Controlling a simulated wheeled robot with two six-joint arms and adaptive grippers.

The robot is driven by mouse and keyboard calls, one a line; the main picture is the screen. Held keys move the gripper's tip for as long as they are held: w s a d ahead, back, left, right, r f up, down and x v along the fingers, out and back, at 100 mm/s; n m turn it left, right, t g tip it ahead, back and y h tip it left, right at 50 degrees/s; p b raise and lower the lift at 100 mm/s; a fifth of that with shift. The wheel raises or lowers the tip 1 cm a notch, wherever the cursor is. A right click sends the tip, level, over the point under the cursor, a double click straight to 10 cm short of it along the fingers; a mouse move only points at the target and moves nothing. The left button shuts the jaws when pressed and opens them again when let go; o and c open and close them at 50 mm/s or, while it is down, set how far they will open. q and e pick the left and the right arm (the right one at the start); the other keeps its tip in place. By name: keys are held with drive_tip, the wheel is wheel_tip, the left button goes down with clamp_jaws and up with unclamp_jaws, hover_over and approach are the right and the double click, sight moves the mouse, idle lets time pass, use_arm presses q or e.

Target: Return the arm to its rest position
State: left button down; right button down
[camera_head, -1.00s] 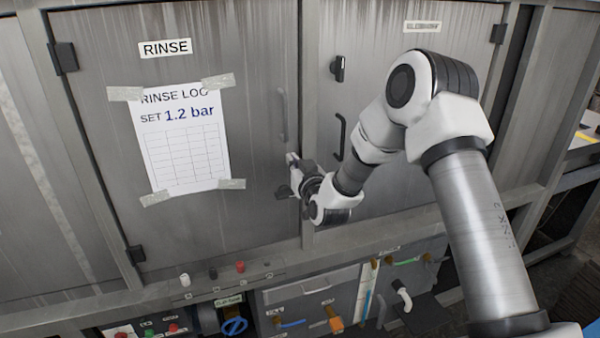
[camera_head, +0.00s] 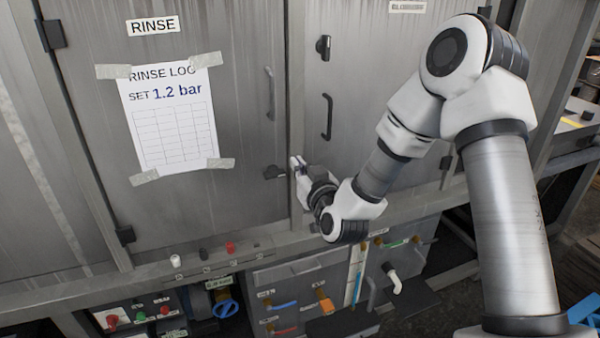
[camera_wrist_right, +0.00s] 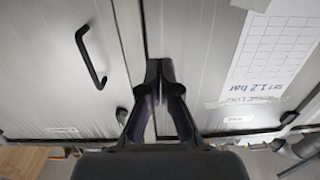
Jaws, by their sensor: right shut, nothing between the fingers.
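My right gripper (camera_head: 297,165) is in front of the cabinet, near the post between the two doors. In the right wrist view my right gripper (camera_wrist_right: 159,72) has its dark fingers together with nothing between them. Behind it are the door with the black bar handle (camera_wrist_right: 88,55) and the door with the log sheet. I cannot tell whether the gripper touches the cabinet. My left gripper is not in view.
The rinse door (camera_head: 235,120) and the door to its right (camera_head: 400,60) look shut. A log sheet (camera_head: 172,125) is taped to the rinse door. Below is a ledge with small knobs (camera_head: 230,248), a blue valve wheel (camera_head: 226,308) and a white pipe elbow (camera_head: 392,278).

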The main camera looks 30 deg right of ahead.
drive_tip(key=s+a+f+n+g+y, duration=0.1)
drive_tip(key=s+a+f+g, duration=0.25)
drive_tip(key=f, duration=0.65)
drive_tip(key=s+a+f+n+g+y, duration=0.1)
drive_tip(key=s+a+f+g, duration=0.1)
drive_tip(key=s+f, duration=0.5)
drive_tip(key=s+a+f+n+g+y, duration=0.1)
drive_tip(key=s+a+f+n+g, duration=0.15)
drive_tip(key=f, duration=0.95)
drive_tip(key=s+a+f+m+g, duration=0.1)
drive_tip(key=s+f+g, duration=0.3)
drive_tip(key=s, duration=0.7)
drive_tip(key=s+a+f+m+g, duration=0.1)
drive_tip(key=s+a+f+g, duration=0.2)
drive_tip(key=s, duration=0.8)
wheel_tip(320, 180, down, 3)
drive_tip(key=g, duration=0.2)
drive_tip(key=shift+s+a+m+g, duration=0.2)
drive_tip(key=shift+s+m+g, duration=0.05)
drive_tip(key=shift+m+g, duration=0.1)
drive_tip(key=shift+f, duration=0.1)
